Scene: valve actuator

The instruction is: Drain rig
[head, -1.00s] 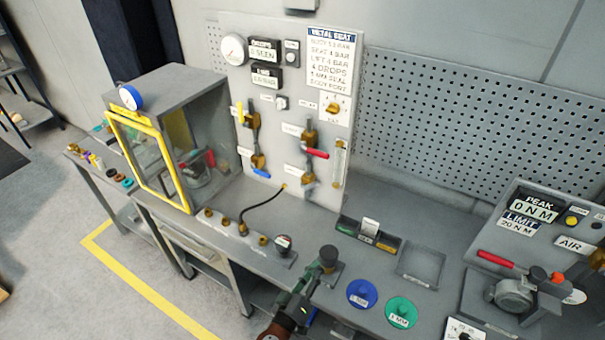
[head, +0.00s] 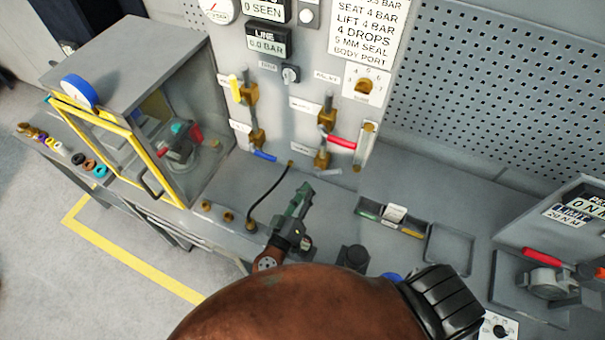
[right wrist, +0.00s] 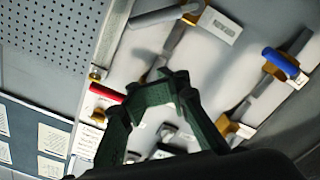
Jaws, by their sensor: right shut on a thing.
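My right gripper (head: 304,192) is above the bench, its green fingers pointing at the valve panel (head: 290,130). It also shows in the right wrist view (right wrist: 168,85), with its fingertips closed together. What it grips is too small or hidden to make out. On the panel are a red lever (head: 342,143), a blue lever (head: 263,156) and a yellow lever (head: 235,88) on brass valves. A grey lever (right wrist: 165,15) shows at the top of the right wrist view. A black hose (head: 268,200) runs from the panel to a bench fitting. My left gripper is not in view.
A yellow-framed cabinet (head: 130,70) stands left. A divided tray (head: 390,217), an empty tray (head: 447,248) and a dark cylinder (head: 352,258) are right of my gripper. A fixture with a red handle (head: 543,258) is far right. My arm covers the bench front.

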